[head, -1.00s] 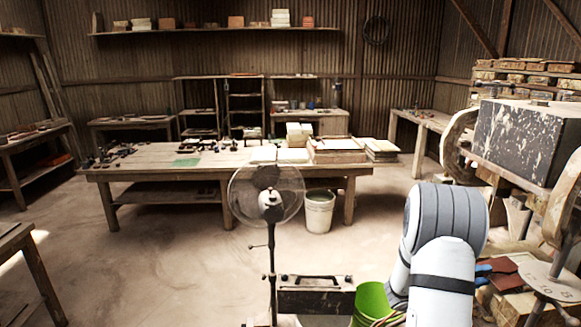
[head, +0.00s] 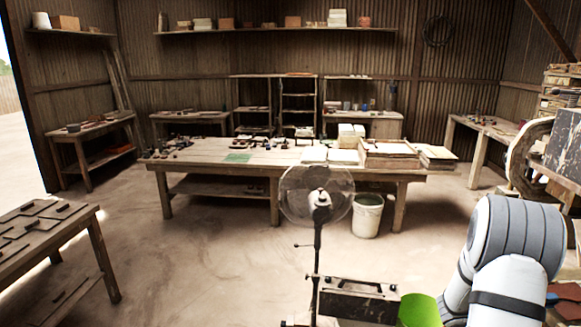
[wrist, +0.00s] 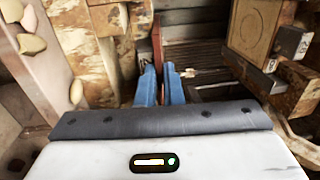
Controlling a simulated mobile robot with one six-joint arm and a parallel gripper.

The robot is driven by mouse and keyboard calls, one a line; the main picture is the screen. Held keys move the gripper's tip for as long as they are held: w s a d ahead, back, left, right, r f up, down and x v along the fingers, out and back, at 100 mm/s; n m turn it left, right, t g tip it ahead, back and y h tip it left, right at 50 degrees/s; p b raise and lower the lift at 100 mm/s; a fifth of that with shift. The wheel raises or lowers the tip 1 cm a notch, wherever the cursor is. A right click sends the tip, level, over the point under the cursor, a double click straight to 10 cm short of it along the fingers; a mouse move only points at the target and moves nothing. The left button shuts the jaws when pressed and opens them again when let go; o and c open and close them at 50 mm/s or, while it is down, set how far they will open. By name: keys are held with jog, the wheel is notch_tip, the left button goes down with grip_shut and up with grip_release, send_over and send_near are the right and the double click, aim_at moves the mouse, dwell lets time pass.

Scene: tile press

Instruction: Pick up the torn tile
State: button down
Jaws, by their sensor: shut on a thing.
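My gripper (wrist: 159,84) shows in the wrist view with its two blue fingers close together. They are shut on a thin reddish-brown piece, the torn tile (wrist: 157,42), which is seen edge-on beyond the fingertips. Its torn edge cannot be made out. In the head view a reddish-brown patch (head: 566,289) shows at the right edge by my gripper, mostly hidden behind my arm and cut off by the frame.
In the head view a standing fan (head: 318,195), a dark box (head: 357,300) and a green bucket (head: 419,310) stand close in front. A long wooden table (head: 205,155) lies beyond, with open floor left of the fan. Worn wooden blocks (wrist: 253,28) crowd around my gripper.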

jog(key=shift+r, duration=0.2)
jog(key=shift+r+p, duration=0.35)
jog(key=shift+p, duration=0.25)
jog(key=w+a+p, duration=0.1)
jog(key=a+p, duration=0.1)
jog(key=a, duration=1.2)
jog(key=shift+w+p, duration=0.3)
